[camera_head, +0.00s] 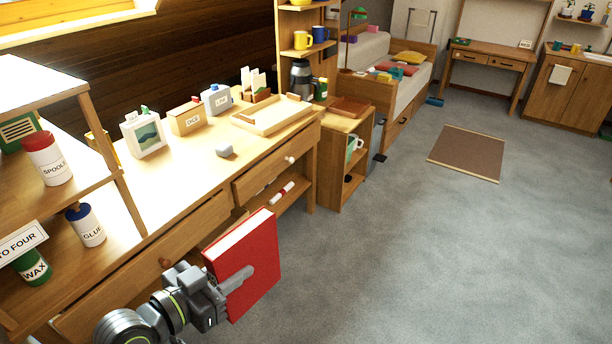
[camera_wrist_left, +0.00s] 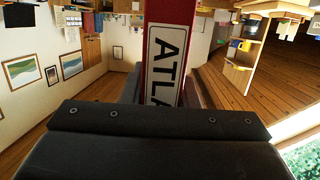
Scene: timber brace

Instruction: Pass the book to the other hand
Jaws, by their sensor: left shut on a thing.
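A red book (camera_head: 252,268) with white page edges stands upright in the air in front of the wooden desk. My left gripper (camera_head: 236,280) is shut on the book; one finger lies across its red cover. In the left wrist view the book's spine (camera_wrist_left: 168,60) shows a white label reading "ATLA", the rest of it hidden behind the gripper body. My right gripper is in neither view.
The desk (camera_head: 190,205) holds a small grey lump (camera_head: 224,150), boxes and a wooden tray (camera_head: 272,113). A shelf unit (camera_head: 110,185) with labelled jars stands at the left. A small shelf (camera_head: 342,160) stands beyond the desk.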

